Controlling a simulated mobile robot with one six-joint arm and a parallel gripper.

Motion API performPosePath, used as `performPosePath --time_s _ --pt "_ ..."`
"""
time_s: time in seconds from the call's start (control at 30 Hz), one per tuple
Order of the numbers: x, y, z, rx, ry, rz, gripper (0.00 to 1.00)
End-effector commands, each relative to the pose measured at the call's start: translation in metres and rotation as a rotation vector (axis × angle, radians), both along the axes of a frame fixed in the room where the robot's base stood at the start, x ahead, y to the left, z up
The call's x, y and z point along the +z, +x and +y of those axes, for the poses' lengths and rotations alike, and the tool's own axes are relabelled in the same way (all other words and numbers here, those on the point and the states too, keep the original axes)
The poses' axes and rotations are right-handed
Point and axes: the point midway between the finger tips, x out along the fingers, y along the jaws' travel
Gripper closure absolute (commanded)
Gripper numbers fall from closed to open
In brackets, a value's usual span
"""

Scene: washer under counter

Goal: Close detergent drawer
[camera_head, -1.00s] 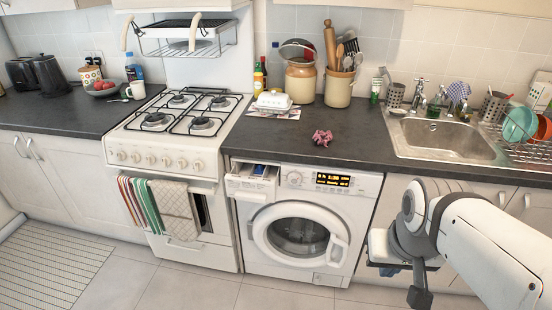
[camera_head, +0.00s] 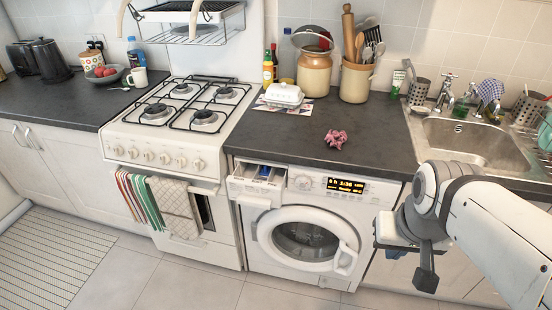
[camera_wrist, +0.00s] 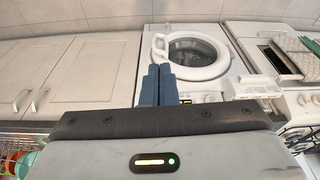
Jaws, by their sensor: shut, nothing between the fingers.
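The white washing machine (camera_head: 310,235) stands under the dark counter, its round door shut. Its detergent drawer (camera_head: 256,187) is at the top left of the front, pulled out, with its open top and a blue patch inside showing. In the wrist view, which is upside down, the drawer (camera_wrist: 256,88) juts out right of the fingers. My gripper (camera_wrist: 159,70) is shut and empty, its two blue fingers side by side in front of the washer. In the head view, my gripper (camera_head: 394,252) is right of the washer, mostly hidden by my wrist, apart from the drawer.
The white cooker (camera_head: 165,155) with hanging towels (camera_head: 160,205) stands close left of the drawer. The counter (camera_head: 375,135) overhangs above it and carries a pink cloth (camera_head: 336,139). The tiled floor in front (camera_head: 200,285) is clear.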

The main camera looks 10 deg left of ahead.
Motion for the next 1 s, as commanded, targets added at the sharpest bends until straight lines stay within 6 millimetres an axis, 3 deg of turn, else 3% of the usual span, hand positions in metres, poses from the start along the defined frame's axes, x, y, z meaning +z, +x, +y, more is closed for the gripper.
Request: performPosePath --time_s 0.17,0.23,0.37,0.5,0.63,0.7,0.8,1.0 --pt "-0.020 0.013 0.000 0.070 -0.016 -0.038 1.00" --pt "-0.041 0.030 -0.002 0.157 -0.038 -0.091 1.00" --pt "-0.093 0.075 0.016 0.393 -0.114 -0.247 1.00" --pt "-0.147 0.124 0.052 0.692 -0.232 -0.460 1.00" --pt "-0.191 0.157 0.090 0.920 -0.365 -0.644 1.00" --pt "-0.212 0.168 0.126 1.100 -0.406 -0.792 1.00" --pt "-0.240 0.179 0.163 1.261 -0.525 -0.971 1.00" --pt "-0.281 0.178 0.227 1.478 -0.753 -1.298 1.00"
